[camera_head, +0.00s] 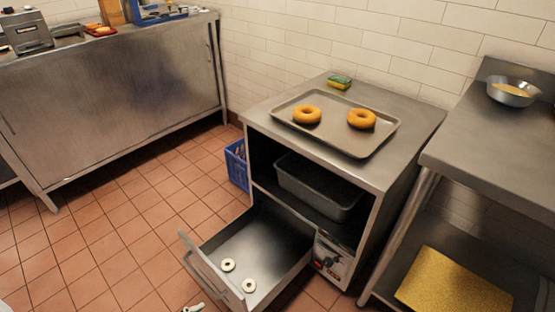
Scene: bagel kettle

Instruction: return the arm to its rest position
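A small pale-grey piece shows at the bottom edge, just left of the open drawer (258,243). It looks like the tip of my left gripper (193,308), but most of it is cut off and I cannot tell whether it is open or shut. It appears apart from the drawer handle. My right gripper is not clearly in view.
Two pale rings (228,265) lie in the pulled-out drawer. Two browned bagels (307,114) lie on a tray (343,147) above. A bowl (513,92) stands on the right counter. Tiled floor left of the drawer is clear.

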